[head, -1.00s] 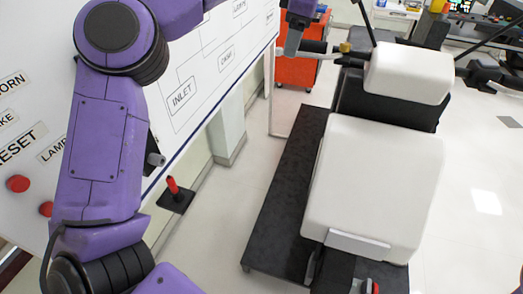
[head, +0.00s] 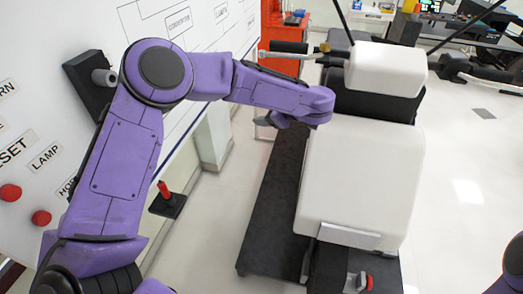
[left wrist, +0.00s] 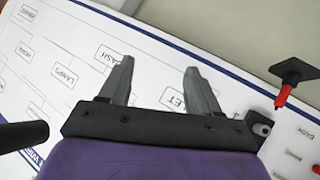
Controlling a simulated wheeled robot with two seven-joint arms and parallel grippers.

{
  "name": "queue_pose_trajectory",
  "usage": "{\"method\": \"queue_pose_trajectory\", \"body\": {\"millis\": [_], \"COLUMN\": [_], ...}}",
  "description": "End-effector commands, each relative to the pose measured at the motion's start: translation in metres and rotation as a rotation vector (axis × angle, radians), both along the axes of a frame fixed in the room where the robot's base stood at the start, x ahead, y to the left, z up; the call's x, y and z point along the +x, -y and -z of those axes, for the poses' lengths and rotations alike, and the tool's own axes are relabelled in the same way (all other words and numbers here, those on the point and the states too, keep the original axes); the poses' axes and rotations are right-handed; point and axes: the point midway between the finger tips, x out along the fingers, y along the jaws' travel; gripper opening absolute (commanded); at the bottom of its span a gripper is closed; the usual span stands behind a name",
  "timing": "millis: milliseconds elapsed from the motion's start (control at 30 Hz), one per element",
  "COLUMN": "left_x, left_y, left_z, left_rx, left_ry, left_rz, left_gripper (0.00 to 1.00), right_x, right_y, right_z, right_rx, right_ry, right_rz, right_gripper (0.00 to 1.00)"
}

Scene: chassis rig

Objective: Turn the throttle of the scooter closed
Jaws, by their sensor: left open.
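The white and black scooter (head: 360,180) stands on a dark platform. Its left handlebar grip (head: 290,47), black with a silver lever, shows at the back. The right handlebar grip (head: 458,66) shows at the upper right. I cannot tell from the picture which grip is the throttle. My left gripper (head: 272,120) hangs beside the scooter's white body, below and nearer than the left grip and apart from it. In the left wrist view my left gripper (left wrist: 155,78) has its two grey fingers spread and nothing between them. My right gripper is out of view.
A white labelled panel (head: 215,45) with red buttons (head: 41,217) stands on the left. An orange cabinet (head: 284,75) stands behind. The floor at the right is clear.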

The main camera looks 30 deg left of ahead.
Motion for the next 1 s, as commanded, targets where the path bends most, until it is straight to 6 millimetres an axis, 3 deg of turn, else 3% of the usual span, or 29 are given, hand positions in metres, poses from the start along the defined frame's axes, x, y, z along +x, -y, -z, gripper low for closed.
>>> {"method": "queue_pose_trajectory", "body": {"millis": [300,500,700,1000], "left_x": [-0.016,-0.028,-0.034,-0.035], "left_y": [0.0,0.001,0.002,0.002], "left_z": [0.076,0.111,0.126,0.126], "left_rx": [0.143,0.183,0.193,0.194], "left_ry": [-0.02,-0.036,-0.044,-0.045], "left_rz": [0.168,0.262,0.301,0.303], "left_gripper": [0.63,0.63,0.63,0.63], "right_x": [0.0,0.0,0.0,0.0], "right_y": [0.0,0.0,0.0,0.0], "right_z": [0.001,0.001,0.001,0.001], "right_rx": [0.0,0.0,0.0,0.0], "right_ry": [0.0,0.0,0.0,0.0], "right_rz": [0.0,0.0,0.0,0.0], "right_gripper": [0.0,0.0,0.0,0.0]}}
